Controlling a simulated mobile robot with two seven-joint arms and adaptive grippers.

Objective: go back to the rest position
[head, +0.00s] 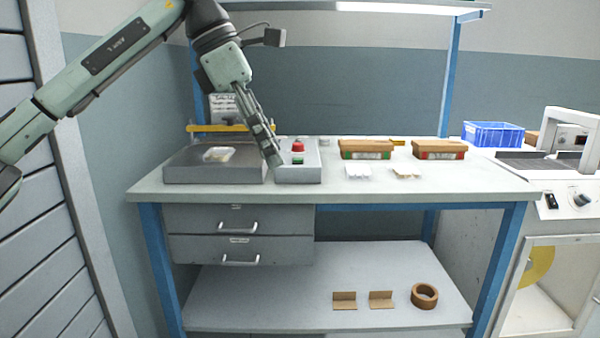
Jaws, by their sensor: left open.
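My left arm comes in from the upper left, and its gripper (270,152) points down over the bench (350,188). I cannot tell whether the fingertips touch the box. My right gripper is not in view.
Left of the box is a dark grey platform (190,174) with a small clear tray (218,154). Two brown cartons (366,149) (438,149) and a blue crate (493,134) stand right. A tape roll (424,296) lies on the lower shelf.

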